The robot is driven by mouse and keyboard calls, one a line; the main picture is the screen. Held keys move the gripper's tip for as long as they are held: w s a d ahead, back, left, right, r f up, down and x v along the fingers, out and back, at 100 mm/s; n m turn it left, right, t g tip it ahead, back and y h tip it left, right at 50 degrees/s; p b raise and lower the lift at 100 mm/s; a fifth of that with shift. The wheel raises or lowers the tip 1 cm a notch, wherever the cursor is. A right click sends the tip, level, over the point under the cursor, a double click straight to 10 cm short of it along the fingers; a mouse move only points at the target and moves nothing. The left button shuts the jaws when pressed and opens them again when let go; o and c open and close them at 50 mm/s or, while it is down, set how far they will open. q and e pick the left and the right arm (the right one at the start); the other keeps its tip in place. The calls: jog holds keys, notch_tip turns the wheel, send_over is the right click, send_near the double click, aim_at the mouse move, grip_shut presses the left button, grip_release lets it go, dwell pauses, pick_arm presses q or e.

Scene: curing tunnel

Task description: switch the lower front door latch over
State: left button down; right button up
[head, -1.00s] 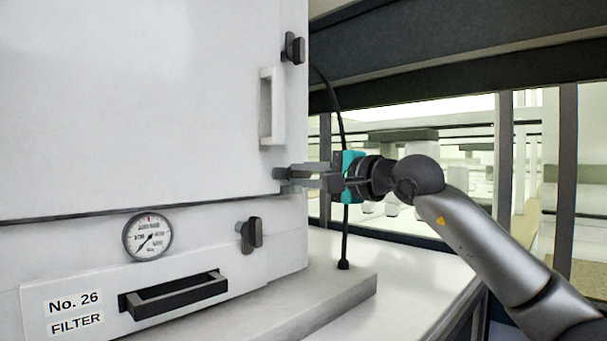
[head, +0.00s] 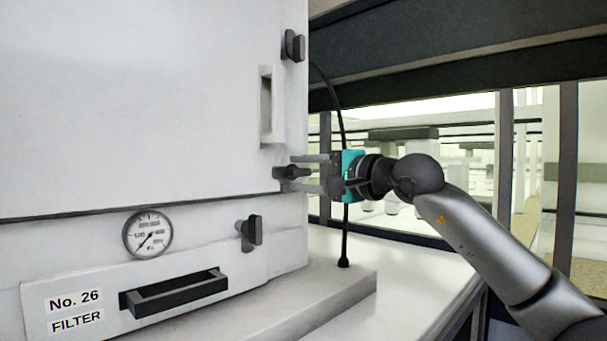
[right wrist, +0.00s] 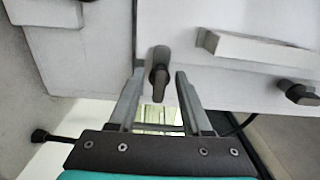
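The lower front door latch (head: 292,172) is a dark lever at the lower right edge of the white door (head: 140,100). Its lever lies roughly level and points right, toward my gripper. In the right wrist view the latch (right wrist: 159,76) sits between the two fingertips, with a gap on both sides. My right gripper (head: 308,172) is open, one finger above the lever and one below; it also shows in the right wrist view (right wrist: 158,90). My left gripper is out of view.
An upper latch (head: 292,46) stands upright, above the white door handle (head: 266,105). Below the door are a gauge (head: 148,234), another latch (head: 250,233) and a filter drawer handle (head: 175,295). A black cable (head: 345,235) hangs behind my gripper.

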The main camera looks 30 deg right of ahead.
jog(key=b+v, duration=0.6)
jog(key=v, duration=0.9)
jog(key=shift+s+d, duration=0.1)
dwell(0.4)
